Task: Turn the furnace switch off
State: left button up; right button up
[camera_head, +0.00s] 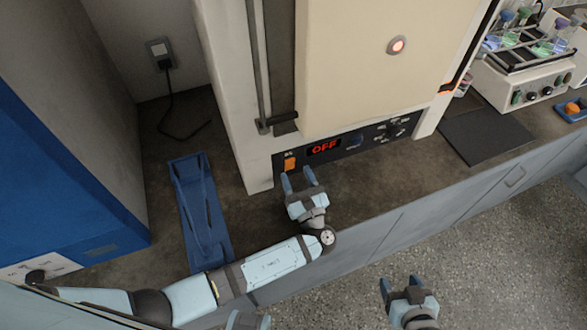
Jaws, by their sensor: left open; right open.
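The furnace (360,62) is a large cream cabinet standing on the dark counter. Its black control panel (348,143) runs along the lower front and its red display (323,146) reads OFF. The orange furnace switch (290,164) is at the left end of the panel. My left gripper (298,180) is open and empty just in front of the panel, with its fingertips pointing at the panel close below the switch. I cannot tell whether a fingertip touches it. My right gripper (401,283) is open and empty, low in front of the counter over the speckled floor.
A blue stand (197,210) lies on the counter to the left, near a big blue cabinet (60,150). A wall socket (160,50) with a black cable is behind. A dark mat (485,135) and a shaker with flasks (525,80) are at the right.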

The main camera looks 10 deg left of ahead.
pick_arm(q)
jog(key=v, duration=0.4)
jog(key=shift+s+d+b, duration=0.15)
jog(key=shift+s+b, duration=0.1)
jog(key=shift+b, duration=0.05)
jog(key=shift+f, duration=0.1)
